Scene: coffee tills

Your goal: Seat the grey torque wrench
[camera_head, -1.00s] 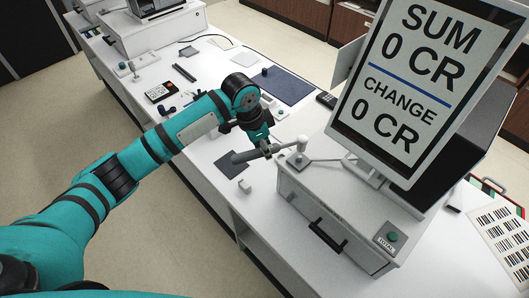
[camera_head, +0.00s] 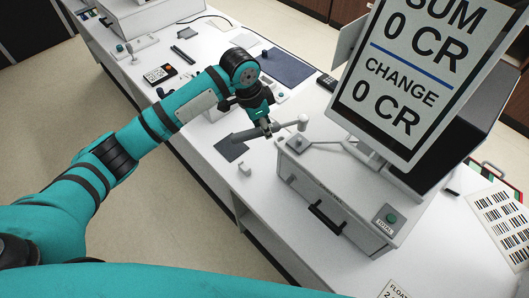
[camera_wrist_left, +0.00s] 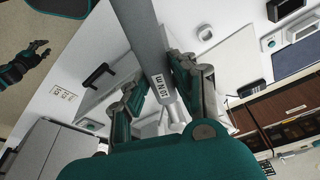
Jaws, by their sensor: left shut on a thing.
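The grey torque wrench (camera_head: 246,134) lies nearly level in my left gripper (camera_head: 268,127), above the counter near the till's left corner. In the left wrist view the wrench (camera_wrist_left: 142,35) runs from the top edge down between the two fingers, with a white lettered label near its lower end. My left gripper is shut on it. A pale rod with a thick round end (camera_head: 302,122) shows right of the fingers; I cannot tell whether it belongs to the wrench. What appears to be my right gripper (camera_wrist_left: 30,60) shows small and dark in the left wrist view.
The till (camera_head: 330,195) with its large tilted display (camera_head: 395,70) stands close to the right. A blue mat (camera_head: 285,68) and a card reader (camera_head: 159,74) lie farther back.

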